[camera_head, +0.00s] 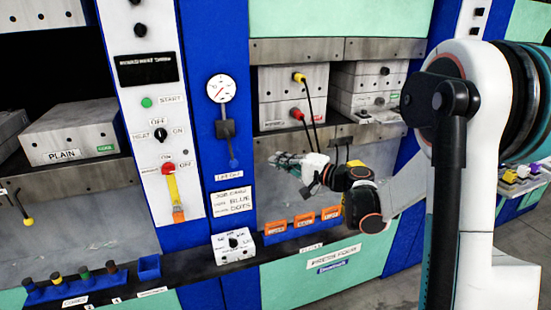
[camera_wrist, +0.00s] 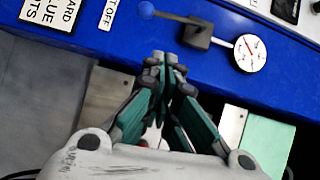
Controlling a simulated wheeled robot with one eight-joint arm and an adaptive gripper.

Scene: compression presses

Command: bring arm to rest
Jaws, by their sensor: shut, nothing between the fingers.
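My gripper (camera_head: 287,160) is at the end of my white and black arm, in front of the right-hand press bay in the head view. In the wrist view my gripper (camera_wrist: 167,62) has its grey and green fingers together with nothing between them. The fingertips lie just below the blue column edge, near the blue ball end of a lever (camera_wrist: 185,22). The same lever (camera_head: 226,130) and a round gauge (camera_head: 221,88) show on the blue column to the left of my gripper in the head view. I cannot tell the exact gap between fingertips and column.
A press with grey blocks (camera_head: 292,82) and hanging cables stands behind my gripper. Orange labelled blocks (camera_head: 304,221) and a white knob box (camera_head: 233,246) sit on the ledge below. A control panel (camera_head: 158,120) and a block marked PLAIN (camera_head: 68,136) stand to the left.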

